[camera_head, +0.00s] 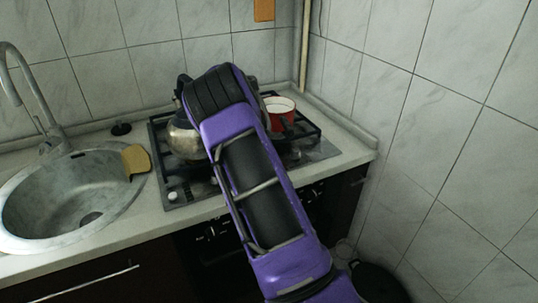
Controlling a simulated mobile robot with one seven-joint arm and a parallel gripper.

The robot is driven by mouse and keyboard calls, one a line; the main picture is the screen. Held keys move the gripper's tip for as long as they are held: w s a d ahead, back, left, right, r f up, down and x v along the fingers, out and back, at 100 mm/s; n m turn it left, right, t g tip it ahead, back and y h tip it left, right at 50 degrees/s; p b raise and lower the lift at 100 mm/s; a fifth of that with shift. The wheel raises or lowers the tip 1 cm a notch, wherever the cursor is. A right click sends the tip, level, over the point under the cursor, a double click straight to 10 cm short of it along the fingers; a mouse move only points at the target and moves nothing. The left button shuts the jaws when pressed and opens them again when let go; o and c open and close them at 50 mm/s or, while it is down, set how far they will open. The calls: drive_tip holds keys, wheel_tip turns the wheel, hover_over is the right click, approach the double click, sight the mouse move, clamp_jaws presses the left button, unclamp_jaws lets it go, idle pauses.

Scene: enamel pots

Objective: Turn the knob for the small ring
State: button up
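The gas cooktop (322,152) is set in the counter, with dark grates and several rings, mostly covered by my purple arm. I cannot tell which ring is the small one. A small pale knob (172,196) shows at the cooktop's front left corner. Small dark round shapes, perhaps knobs, show faintly on the dark front (210,232) below the counter. My arm reaches from the bottom over the cooktop, its black joint above the grates. My gripper is hidden behind the arm, so its fingers and any contact with a knob cannot be seen.
A metal kettle (184,140) stands on the left of the cooktop, close beside my arm. A red enamel pot (280,115) stands at the back right. A sink (70,200) with a tap (30,90) lies left. The tiled wall (440,150) bounds the right.

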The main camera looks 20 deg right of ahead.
clamp_jaws()
idle(0.4)
